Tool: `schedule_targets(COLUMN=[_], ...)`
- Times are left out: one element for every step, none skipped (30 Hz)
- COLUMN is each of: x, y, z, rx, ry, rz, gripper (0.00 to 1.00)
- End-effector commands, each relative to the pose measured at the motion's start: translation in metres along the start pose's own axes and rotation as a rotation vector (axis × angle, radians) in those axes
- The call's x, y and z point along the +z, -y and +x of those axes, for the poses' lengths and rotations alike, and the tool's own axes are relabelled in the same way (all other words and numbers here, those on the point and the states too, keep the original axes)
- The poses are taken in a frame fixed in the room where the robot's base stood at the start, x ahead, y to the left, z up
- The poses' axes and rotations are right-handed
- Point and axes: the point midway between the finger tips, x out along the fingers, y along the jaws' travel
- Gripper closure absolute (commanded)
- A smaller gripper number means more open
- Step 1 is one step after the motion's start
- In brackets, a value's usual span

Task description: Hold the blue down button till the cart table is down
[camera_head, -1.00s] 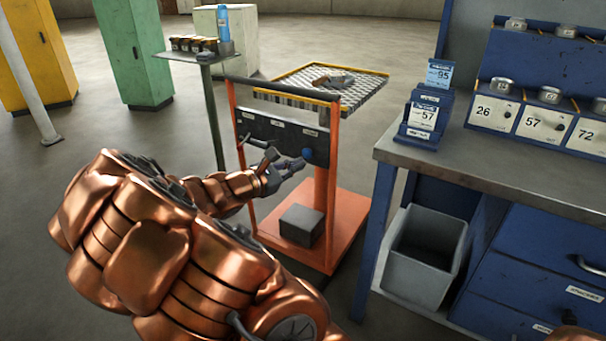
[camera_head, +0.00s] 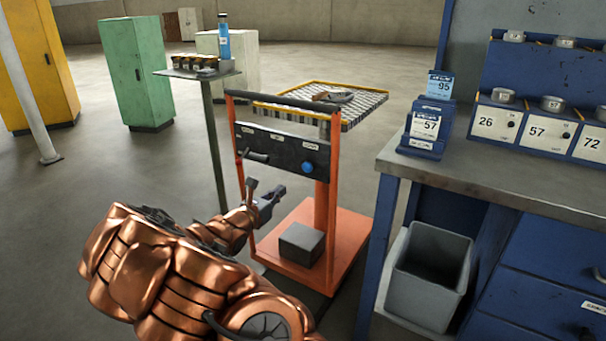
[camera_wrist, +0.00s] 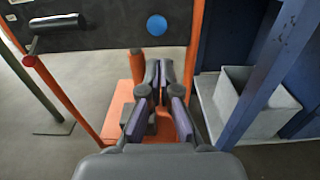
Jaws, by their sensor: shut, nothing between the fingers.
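The orange cart (camera_head: 325,205) stands ahead with a dark control panel (camera_head: 275,150) across its frame. The blue down button (camera_head: 308,168) is a round knob at the panel's right end; it also shows in the wrist view (camera_wrist: 157,25). In the wrist view my fingers (camera_wrist: 160,65) point forward, below the button.
A dark lever with a red tip (camera_wrist: 29,61) sticks out at the panel's left. A dark block (camera_head: 301,243) lies on the cart base. A blue workbench (camera_head: 470,165) with a grey bin (camera_head: 430,270) stands right. A small stand (camera_head: 200,74) is behind left.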

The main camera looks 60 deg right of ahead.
Motion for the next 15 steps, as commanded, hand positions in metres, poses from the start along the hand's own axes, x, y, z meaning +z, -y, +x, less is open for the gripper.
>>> schedule_targets(x=[-0.001,-0.001,-0.001,-0.001,-0.001,-0.001,-0.001,-0.001,-0.001,-0.001,-0.001,-0.001,-0.001,-0.001,-0.001], y=[0.001,0.001,0.001,0.001,0.001,0.001,0.001,0.001,0.002,0.002,0.002,0.002,0.002,0.002,0.002], z=[0.005,0.008,0.012,0.016,0.019,0.025,0.028,0.032,0.037,0.041,0.045,0.050,0.054,0.058,0.063], rx=[-0.002,-0.002,-0.003,-0.003,-0.002,-0.003,-0.004,-0.003,-0.004,-0.004,-0.004,-0.004,-0.004,-0.003,-0.004], ry=[0.000,0.000,0.000,0.000,0.000,0.000,0.000,0.000,0.000,0.000,0.000,0.000,-0.001,0.000,-0.001], rz=[0.001,0.001,0.002,0.002,0.002,0.002,0.002,0.001,0.001,0.001,0.000,0.001,0.001,0.001,0.002], gripper=[1.00,1.00,1.00,1.00,1.00,1.00,1.00,1.00,1.00,1.00,1.00,1.00,1.00,1.00,1.00])
